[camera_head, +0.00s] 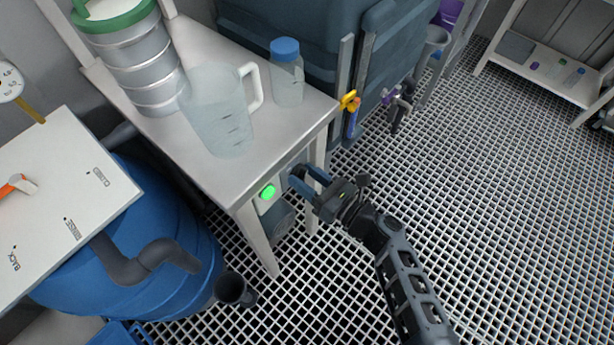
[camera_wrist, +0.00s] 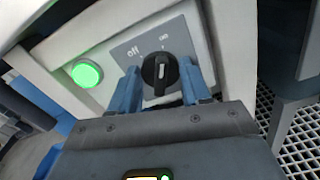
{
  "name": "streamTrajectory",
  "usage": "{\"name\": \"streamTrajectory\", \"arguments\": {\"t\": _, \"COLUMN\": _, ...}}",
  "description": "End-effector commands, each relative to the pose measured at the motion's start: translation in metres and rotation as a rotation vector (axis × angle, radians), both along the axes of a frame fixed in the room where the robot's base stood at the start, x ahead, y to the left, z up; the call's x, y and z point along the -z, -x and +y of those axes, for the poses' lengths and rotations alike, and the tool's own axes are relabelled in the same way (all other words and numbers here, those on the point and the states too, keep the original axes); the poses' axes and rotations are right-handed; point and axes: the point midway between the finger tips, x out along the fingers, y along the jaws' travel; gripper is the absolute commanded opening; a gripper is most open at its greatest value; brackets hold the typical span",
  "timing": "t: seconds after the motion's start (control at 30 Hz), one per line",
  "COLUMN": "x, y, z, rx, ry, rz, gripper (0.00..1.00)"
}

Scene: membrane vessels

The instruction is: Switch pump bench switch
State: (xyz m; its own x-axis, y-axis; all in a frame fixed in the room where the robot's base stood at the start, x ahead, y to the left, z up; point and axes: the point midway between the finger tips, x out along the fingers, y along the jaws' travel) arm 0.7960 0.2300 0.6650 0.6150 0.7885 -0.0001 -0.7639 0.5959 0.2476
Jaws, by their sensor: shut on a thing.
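The pump bench switch is a black rotary knob (camera_wrist: 160,70) on a grey plate on the bench's white side panel, shown in the wrist view. Its pale mark stands roughly upright in that view. "Off" is printed to its upper left, and a smaller label above it is hard to read. My gripper (camera_wrist: 163,82) is shut on the knob, with one blue finger on each side. In the head view my gripper (camera_head: 303,178) reaches the bench's side and the knob is hidden. A green light (camera_head: 267,192) glows beside the switch; it also shows in the wrist view (camera_wrist: 86,73).
The bench top (camera_head: 285,125) holds a clear jug (camera_head: 222,115), a blue-capped bottle (camera_head: 287,80) and a metal vessel (camera_head: 150,75). A tank with a yellow-handled valve (camera_head: 349,100) stands behind. Grated floor lies open at right.

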Motion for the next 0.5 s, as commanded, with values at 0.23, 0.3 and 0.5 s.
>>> {"name": "streamTrajectory", "arguments": {"t": 0.23, "x": 0.0031, "y": 0.0009, "z": 0.0000, "rx": -0.001, "ry": 0.058, "rz": -0.075, "gripper": 0.17}}
{"name": "streamTrajectory", "arguments": {"t": 0.3, "x": 0.0037, "y": 0.0010, "z": 0.0000, "rx": 0.000, "ry": 0.087, "rz": -0.113, "gripper": 0.17}}
{"name": "streamTrajectory", "arguments": {"t": 0.5, "x": 0.0050, "y": 0.0011, "z": 0.0000, "rx": 0.001, "ry": 0.194, "rz": -0.250, "gripper": 0.17}}
